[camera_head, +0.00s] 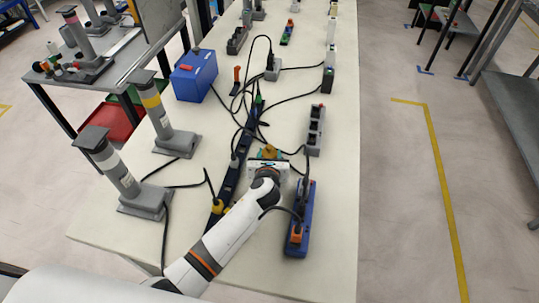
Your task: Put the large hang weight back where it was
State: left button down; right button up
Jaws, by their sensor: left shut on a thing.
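My left gripper (268,163) is over the middle of the long pale table. It is shut on a small brass-orange thing (269,151), which shows just past the fingers. This may be the large hang weight, but it is too small and too covered by the gripper to be sure. I cannot tell whether it touches the table. My right gripper is out of view.
A dark power strip (232,180) with cables lies left of the gripper, and a blue strip (301,220) lies to the right. A grey socket block (316,130) is farther back. Two grey stands (130,185) (172,130) and a blue box (194,76) stand left.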

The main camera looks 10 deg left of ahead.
pick_arm(q)
jog(key=c, duration=0.8)
grip_release()
jog(key=shift+f, duration=0.1)
jog(key=shift+s+r, duration=0.2)
jog(key=p+v, duration=0.1)
jog(key=v, duration=1)
jog(key=shift+s+d+r, duration=0.1)
jog(key=shift+s, duration=0.25)
